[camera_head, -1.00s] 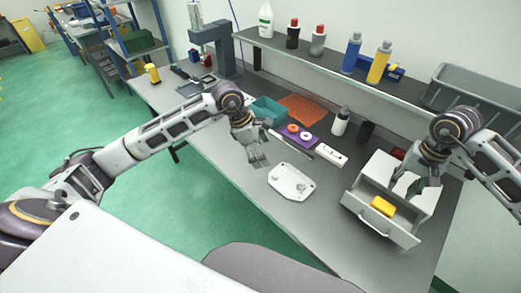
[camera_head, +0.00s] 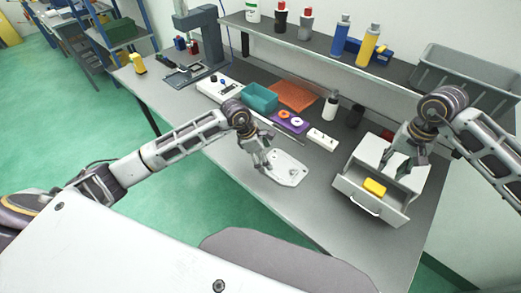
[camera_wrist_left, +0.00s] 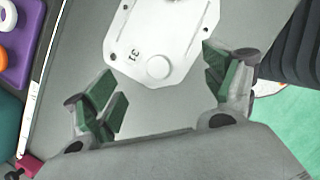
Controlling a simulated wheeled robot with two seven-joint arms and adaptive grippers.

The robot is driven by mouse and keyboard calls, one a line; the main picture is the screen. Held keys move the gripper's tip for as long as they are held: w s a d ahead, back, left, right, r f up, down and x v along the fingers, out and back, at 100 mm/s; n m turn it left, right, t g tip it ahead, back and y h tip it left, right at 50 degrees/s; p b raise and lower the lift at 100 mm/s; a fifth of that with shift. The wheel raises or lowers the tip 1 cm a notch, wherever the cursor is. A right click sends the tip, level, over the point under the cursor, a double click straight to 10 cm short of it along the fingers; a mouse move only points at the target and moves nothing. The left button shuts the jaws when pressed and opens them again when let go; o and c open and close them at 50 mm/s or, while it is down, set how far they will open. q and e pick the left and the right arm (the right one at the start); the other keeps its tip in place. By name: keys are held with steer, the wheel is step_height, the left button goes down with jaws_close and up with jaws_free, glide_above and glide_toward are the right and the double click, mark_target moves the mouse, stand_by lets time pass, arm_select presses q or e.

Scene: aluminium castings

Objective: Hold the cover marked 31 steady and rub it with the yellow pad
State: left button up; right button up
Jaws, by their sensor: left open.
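The cover marked 31 (camera_head: 291,172) is a pale flat casting lying on the grey bench. In the left wrist view the cover (camera_wrist_left: 160,30) shows its number and a round boss near its close end. My left gripper (camera_head: 262,165) is open at the cover's left edge. In the left wrist view its green-padded fingers (camera_wrist_left: 163,85) are spread wide near the cover's close end, with nothing between them gripped. The yellow pad (camera_head: 375,187) lies in the pulled-out drawer (camera_head: 365,200) of a white cabinet. My right gripper (camera_head: 394,163) is open and empty above the drawer.
The bench front right of the cover is clear.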

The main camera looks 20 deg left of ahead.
mark_target(283, 166)
arm_select(q)
steer(key=shift+x, duration=1.4)
